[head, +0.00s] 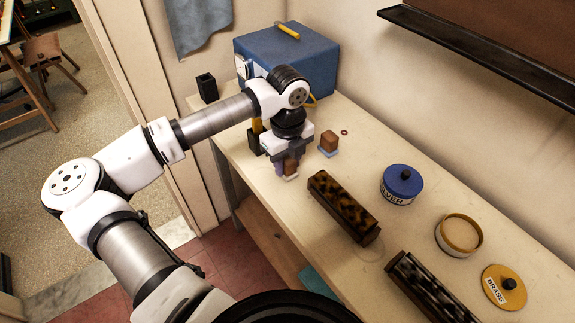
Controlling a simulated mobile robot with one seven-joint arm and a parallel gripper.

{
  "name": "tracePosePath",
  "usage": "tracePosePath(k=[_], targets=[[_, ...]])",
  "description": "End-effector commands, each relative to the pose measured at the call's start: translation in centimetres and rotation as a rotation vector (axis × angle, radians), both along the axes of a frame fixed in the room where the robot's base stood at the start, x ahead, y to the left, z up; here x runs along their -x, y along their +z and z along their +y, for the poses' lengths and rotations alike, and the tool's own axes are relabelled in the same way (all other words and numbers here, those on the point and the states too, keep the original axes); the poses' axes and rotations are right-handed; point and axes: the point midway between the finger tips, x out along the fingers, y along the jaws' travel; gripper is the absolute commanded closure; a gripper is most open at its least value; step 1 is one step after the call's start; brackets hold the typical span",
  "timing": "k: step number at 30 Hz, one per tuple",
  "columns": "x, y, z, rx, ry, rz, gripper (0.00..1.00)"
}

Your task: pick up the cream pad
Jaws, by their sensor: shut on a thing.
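The cream pad (291,177) is a small block with a brown wooden top and a pale cream underside. It is between the fingers of my gripper (290,168), which is shut on it, near the front edge of the bench. Whether its underside touches the bench top is hard to tell. A similar brown block with a blue underside, the blue pad (328,151), stands on the bench just right of my gripper.
Two dark mottled long blocks (343,208) (428,290) lie to the right. Beyond them are a blue-lidded SILVER tin (401,185), an open round tin (459,235) and a yellow BRASS lid (504,288). A blue box (285,55) stands behind my wrist.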

Motion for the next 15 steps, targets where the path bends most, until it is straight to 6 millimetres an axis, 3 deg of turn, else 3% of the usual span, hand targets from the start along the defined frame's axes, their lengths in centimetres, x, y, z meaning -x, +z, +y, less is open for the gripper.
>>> tracePosePath(k=[8, 15], targets=[[0.0, 0.2, 0.0, -0.001, 0.0, -0.001, 0.89], [-0.1, 2.5, 0.0, -0.002, 0.0, -0.005, 0.89]])
